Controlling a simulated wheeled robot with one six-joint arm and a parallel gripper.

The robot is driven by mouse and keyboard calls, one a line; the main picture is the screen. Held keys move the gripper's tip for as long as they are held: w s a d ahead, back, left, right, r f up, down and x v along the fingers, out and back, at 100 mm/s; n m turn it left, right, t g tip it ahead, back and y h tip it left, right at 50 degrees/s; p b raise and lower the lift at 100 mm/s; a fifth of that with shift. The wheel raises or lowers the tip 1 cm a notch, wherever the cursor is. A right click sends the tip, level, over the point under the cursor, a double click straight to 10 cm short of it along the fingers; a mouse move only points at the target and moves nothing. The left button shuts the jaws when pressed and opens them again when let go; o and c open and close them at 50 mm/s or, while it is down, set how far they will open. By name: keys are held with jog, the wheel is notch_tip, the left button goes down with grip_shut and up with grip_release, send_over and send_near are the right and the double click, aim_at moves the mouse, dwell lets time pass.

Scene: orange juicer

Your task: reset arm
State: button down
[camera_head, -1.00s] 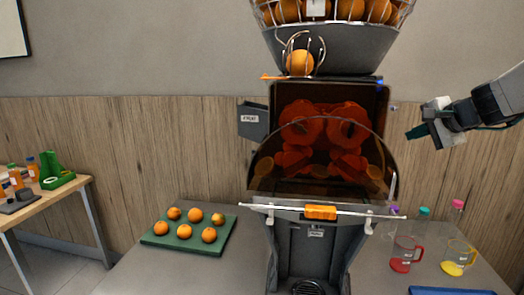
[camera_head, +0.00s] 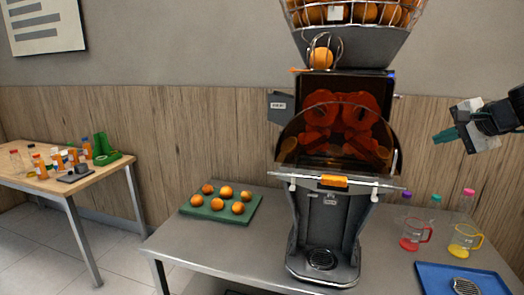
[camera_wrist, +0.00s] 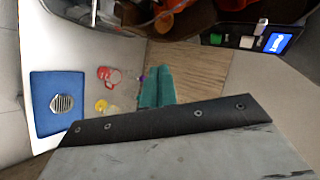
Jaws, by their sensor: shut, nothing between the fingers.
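My gripper (camera_head: 446,136) is at the right of the head view, raised in the air right of the juicer and above the bottles and jugs. Its green-tipped fingers are shut with nothing between them and point left toward the juicer. The fingers also show in the wrist view (camera_wrist: 157,88). The orange juicer (camera_head: 335,190) stands on the grey table, with its curved clear cover in front of the red pressing drums. A wire basket of oranges (camera_head: 365,14) sits on its top, and one orange (camera_head: 321,57) rests in the wire feed below.
A green tray (camera_head: 215,212) with several oranges lies left of the juicer. A red jug (camera_head: 411,240), a yellow jug (camera_head: 463,241), several bottles (camera_head: 435,212) and a blue tray (camera_head: 436,274) stand at the right. A wooden side table (camera_head: 100,172) holds small bottles.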

jog(key=s+a+f+n+g, duration=0.3)
jog(key=s+a, duration=0.3)
jog(key=s, duration=0.5)
jog(key=s+a+f+n+g+h, duration=0.1)
jog(key=s+a+f+n+g, duration=0.2)
jog(key=s, duration=0.8)
jog(key=s+a+f+n+g+h, duration=0.1)
jog(key=s+a+f+n+g, duration=0.2)
jog(key=s+a+f+n, duration=0.4)
jog(key=s+a+n, duration=0.1)
jog(key=s, duration=0.3)
jog(key=shift+a+g, duration=0.3)
jog(key=shift+a, duration=0.1)
